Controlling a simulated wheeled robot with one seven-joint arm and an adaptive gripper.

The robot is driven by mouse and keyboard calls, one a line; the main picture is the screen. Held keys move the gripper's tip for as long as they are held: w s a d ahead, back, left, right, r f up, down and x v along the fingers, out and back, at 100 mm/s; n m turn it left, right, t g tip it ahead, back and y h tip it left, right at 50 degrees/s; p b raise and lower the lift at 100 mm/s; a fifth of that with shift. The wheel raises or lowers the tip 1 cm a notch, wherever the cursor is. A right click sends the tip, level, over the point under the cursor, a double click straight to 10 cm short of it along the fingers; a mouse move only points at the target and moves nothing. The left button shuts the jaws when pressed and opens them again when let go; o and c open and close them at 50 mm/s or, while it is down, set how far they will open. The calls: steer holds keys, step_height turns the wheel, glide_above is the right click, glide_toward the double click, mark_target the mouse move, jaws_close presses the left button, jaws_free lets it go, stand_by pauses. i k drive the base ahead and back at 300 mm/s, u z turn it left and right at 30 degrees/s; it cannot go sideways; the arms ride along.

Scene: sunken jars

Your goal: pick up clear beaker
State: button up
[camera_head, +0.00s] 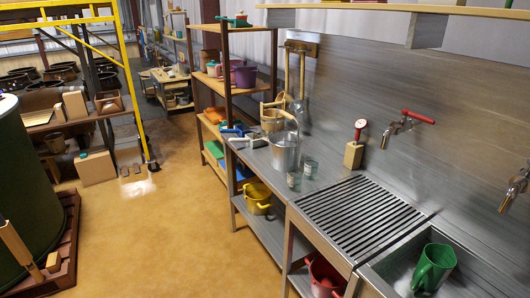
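Two small clear glass vessels stand on the steel counter in the head view. One clear beaker (294,180) is nearer the counter's front edge. The other clear glass (311,168) stands just behind it to the right. Both look upright and are small in the picture, so I cannot tell which is the beaker by shape. A metal bucket (284,154) with a raised handle stands close behind them on the left. My gripper is not in view.
A slatted drainboard (360,215) lies right of the glasses, then a sink holding a green jug (435,266). A pressure gauge on a wooden block (354,154) stands near the wall. Blue-handled tools (240,132) lie at the counter's far end. The floor (170,235) at left is open.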

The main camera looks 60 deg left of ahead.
mark_target(295, 179)
steer(key=u, duration=3.35)
steer(key=i, duration=3.6)
steer(key=z, duration=3.3)
